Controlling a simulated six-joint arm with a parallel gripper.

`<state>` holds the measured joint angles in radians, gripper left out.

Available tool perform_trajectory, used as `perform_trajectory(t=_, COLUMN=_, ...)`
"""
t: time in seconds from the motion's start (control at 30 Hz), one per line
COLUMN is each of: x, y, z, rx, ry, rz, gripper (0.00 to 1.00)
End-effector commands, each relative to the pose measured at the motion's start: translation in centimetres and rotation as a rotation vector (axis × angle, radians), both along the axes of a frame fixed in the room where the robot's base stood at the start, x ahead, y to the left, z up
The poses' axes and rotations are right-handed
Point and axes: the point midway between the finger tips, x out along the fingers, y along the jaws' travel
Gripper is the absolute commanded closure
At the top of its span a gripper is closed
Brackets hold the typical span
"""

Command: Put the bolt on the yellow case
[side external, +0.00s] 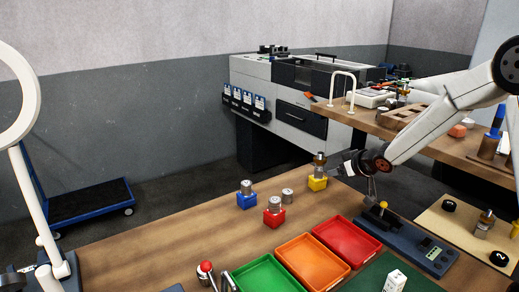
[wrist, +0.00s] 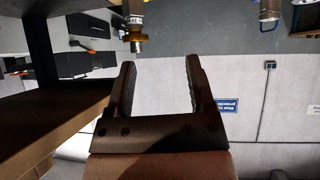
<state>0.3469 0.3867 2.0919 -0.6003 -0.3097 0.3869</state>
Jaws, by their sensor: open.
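The yellow case (side external: 317,184) is a small block on the table in the side external view. A steel-and-brass piece (side external: 320,162) stands upright on it; it may be the bolt, but it is too small to be sure. My gripper (side external: 347,168) is just right of the yellow case. In the wrist view my gripper (wrist: 160,64) is open, with nothing between its fingers. A metal piece with a brass-coloured collar (wrist: 136,40) shows beyond the left fingertip there, apart from it. The yellow case is not clear in that view.
A blue case (side external: 247,201) and a red case (side external: 274,218) each carry a metal part. A loose metal part (side external: 288,195) stands between them and the yellow case. Green, orange (side external: 312,261) and red trays lie in front. A dark device (side external: 408,240) is at right.

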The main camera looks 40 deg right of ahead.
Motion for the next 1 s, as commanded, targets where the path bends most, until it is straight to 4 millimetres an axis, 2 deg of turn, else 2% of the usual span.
perform_trajectory(t=0.03, x=-1.6, y=1.9, z=-0.3, rx=-0.002, ry=0.06, rz=-0.003, gripper=0.31)
perform_trajectory(t=0.17, x=-6.7, y=6.1, z=-1.8, rx=0.006, ry=0.242, rz=-0.011, gripper=0.31)
perform_trajectory(t=0.3, x=-12.9, y=10.1, z=-3.4, rx=0.027, ry=0.438, rz=0.011, gripper=0.31)
perform_trajectory(t=0.4, x=-16.8, y=12.4, z=-4.2, rx=0.046, ry=0.555, rz=0.036, gripper=0.31)
perform_trajectory(t=0.5, x=-19.6, y=13.8, z=-4.7, rx=0.064, ry=0.636, rz=0.057, gripper=0.31)
perform_trajectory(t=0.6, x=-21.2, y=14.6, z=-5.0, rx=0.076, ry=0.682, rz=0.07, gripper=0.31)
perform_trajectory(t=0.7, x=-21.8, y=14.8, z=-5.1, rx=0.08, ry=0.7, rz=0.076, gripper=0.31)
perform_trajectory(t=1.0, x=-21.7, y=14.8, z=-5.1, rx=0.08, ry=0.699, rz=0.074, gripper=0.31)
